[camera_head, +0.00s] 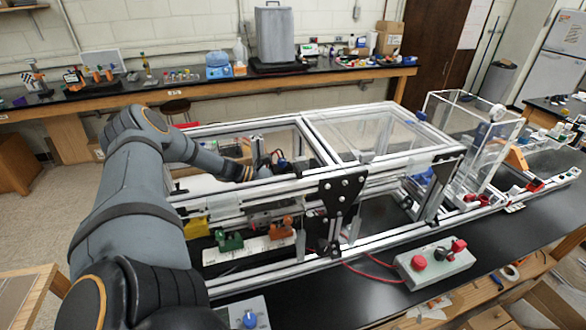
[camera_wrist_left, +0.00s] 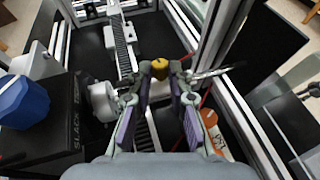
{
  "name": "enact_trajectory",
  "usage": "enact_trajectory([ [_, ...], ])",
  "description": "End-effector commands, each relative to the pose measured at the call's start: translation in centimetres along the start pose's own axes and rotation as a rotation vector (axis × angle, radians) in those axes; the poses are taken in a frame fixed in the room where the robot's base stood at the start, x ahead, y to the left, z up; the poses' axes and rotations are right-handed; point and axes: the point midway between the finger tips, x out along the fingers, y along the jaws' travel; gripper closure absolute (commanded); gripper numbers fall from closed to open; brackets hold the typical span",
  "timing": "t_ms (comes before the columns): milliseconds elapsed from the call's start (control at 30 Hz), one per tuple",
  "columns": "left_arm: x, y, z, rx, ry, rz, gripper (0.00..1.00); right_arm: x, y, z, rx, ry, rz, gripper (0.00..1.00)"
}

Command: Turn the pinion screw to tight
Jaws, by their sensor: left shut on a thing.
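My left arm reaches in from the left in the head view, over the extrusion frame (camera_head: 290,265). Its gripper (camera_head: 262,160) is inside the frame, small and partly hidden by rails. In the left wrist view the fingertips of my left gripper (camera_wrist_left: 160,72) are closed around a brass-yellow knob, which appears to be the pinion screw (camera_wrist_left: 159,67). The knob's top shows between the fingers; its lower part is hidden. A toothed rack (camera_wrist_left: 123,45) runs beneath and beyond. A black surface marked "SLACK" (camera_wrist_left: 77,105) lies left of the fingers. My right gripper is not in view.
Aluminium rails and posts (camera_wrist_left: 212,35) stand close around the gripper. A blue knob (camera_wrist_left: 22,102) is at the left, and a white round part (camera_wrist_left: 103,100) is beside the left finger. A grey control box (camera_head: 435,262) with red buttons stands on the black table at right.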

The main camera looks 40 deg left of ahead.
Motion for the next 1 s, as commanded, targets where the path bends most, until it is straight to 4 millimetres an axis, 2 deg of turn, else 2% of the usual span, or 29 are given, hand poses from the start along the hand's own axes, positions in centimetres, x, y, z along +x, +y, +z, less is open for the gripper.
enact_trajectory([
  [333,0.1,-0.3,-0.1,-0.001,0.001,-0.009,1.0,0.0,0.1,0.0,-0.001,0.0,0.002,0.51],
  [367,0.1,-0.3,-0.1,-0.001,0.001,-0.009,0.79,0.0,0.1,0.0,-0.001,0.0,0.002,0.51],
  [533,0.1,-0.2,-0.1,0.0,0.001,-0.007,0.57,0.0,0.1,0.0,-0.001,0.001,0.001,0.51],
  [867,-0.3,-0.1,0.1,0.0,0.0,-0.002,0.57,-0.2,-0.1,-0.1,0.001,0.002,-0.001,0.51],
  [1000,-2.2,0.1,0.5,0.0,-0.002,0.003,0.57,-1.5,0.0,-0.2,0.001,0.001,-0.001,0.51],
])
